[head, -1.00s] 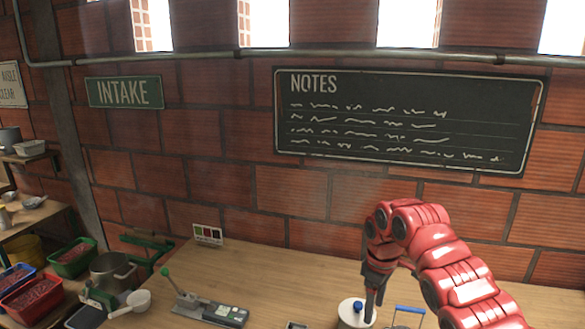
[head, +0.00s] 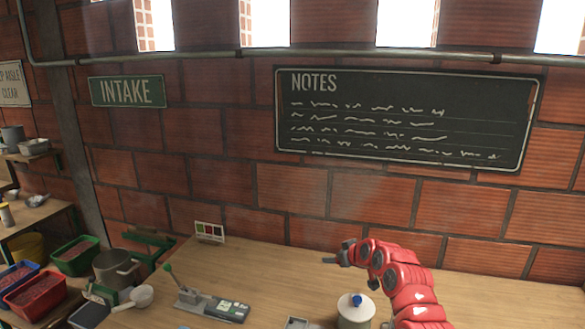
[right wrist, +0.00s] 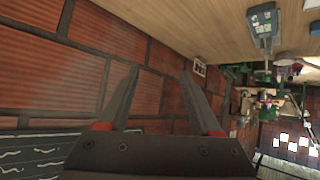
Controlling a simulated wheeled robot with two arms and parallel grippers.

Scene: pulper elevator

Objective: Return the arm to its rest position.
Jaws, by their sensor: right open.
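My right arm (head: 405,280) is red and comes up from the bottom right in the head view. Its dark gripper (head: 338,255) points left above the wooden table, above and behind the white lidded pot (head: 356,312) with the blue knob. The right wrist view shows both fingers (right wrist: 159,72) spread apart with nothing between them, brick wall behind. My left gripper is in neither view.
The table (head: 280,262) has a grey device with a green-knobbed lever (head: 210,305) and a small colour card (head: 209,231). At left are a metal pot (head: 115,268) and red and green crates (head: 75,256). The table's back right is clear.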

